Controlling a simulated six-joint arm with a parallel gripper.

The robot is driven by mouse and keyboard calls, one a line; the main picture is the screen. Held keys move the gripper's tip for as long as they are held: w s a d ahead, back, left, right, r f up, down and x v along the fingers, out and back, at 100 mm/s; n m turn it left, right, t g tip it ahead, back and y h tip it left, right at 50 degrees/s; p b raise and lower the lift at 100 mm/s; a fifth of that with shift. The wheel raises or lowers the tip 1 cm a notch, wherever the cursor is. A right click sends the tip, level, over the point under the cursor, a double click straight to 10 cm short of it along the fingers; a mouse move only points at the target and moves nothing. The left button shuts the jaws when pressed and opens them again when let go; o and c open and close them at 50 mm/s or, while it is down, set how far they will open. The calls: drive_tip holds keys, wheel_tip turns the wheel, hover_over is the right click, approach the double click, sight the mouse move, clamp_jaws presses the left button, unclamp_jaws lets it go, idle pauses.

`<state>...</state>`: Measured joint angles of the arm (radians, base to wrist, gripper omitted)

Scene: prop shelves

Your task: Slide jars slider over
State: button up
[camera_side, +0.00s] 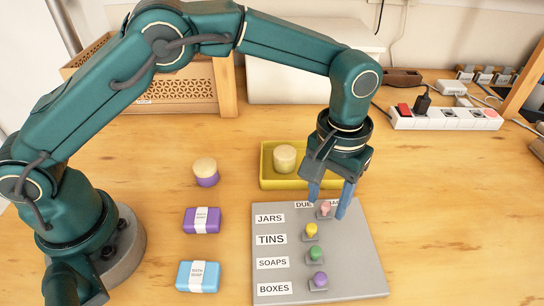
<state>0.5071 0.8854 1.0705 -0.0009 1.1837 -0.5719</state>
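A grey board (279,221) lies on the table with rows labelled JARS, TINS, SOAPS and BOXES. The jars slider (325,211) has a pink knob and sits right of the JARS label (270,218), near the board's top edge. My gripper (328,207) points down over this row with its blue fingers apart, one on each side of the pink knob. I cannot tell whether either finger touches it. My gripper partly covers the header text along the board's top edge; "DUE" shows at its left.
Yellow (311,231), green (316,253) and purple (319,280) sliders stand below on the board. A yellow tray (268,182) with a round jar (285,158) sits behind. Left are a purple-based jar (206,172), purple soap (202,221) and blue soap (198,277).

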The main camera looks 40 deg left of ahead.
sight(326, 204)
drive_tip(key=shift+r, duration=2.55)
drive_tip(key=shift+s+d+f+n+h, duration=0.2)
drive_tip(key=shift+d+n+h, duration=0.15)
drive_tip(key=shift+n, duration=0.55)
drive_tip(key=shift+s+d+f+n+g+h, duration=0.1)
drive_tip(key=shift+n+g+h, duration=0.1)
drive_tip(key=shift+n, duration=0.4)
drive_tip(key=shift+s+d+n+g+h, duration=0.1)
drive_tip(key=shift+n+g, duration=0.1)
drive_tip(key=shift+n, duration=0.4)
drive_tip(key=n+h, duration=0.1)
drive_tip(key=n, duration=0.2)
drive_tip(key=shift+a+f, duration=0.1)
drive_tip(key=shift+a, duration=0.1)
drive_tip(key=a+n, duration=0.1)
drive_tip(key=n, duration=0.1)
drive_tip(key=w+a+n+h, duration=0.1)
drive_tip(key=n, duration=0.1)
drive_tip(key=a+n+h, duration=0.1)
drive_tip(key=n, duration=0.1)
drive_tip(key=shift+w+g, duration=0.25)
drive_tip(key=shift+g, duration=0.15)
drive_tip(key=shift+w+a, duration=0.1)
drive_tip(key=shift+a, duration=0.05)
drive_tip(key=shift+x, duration=2.35)
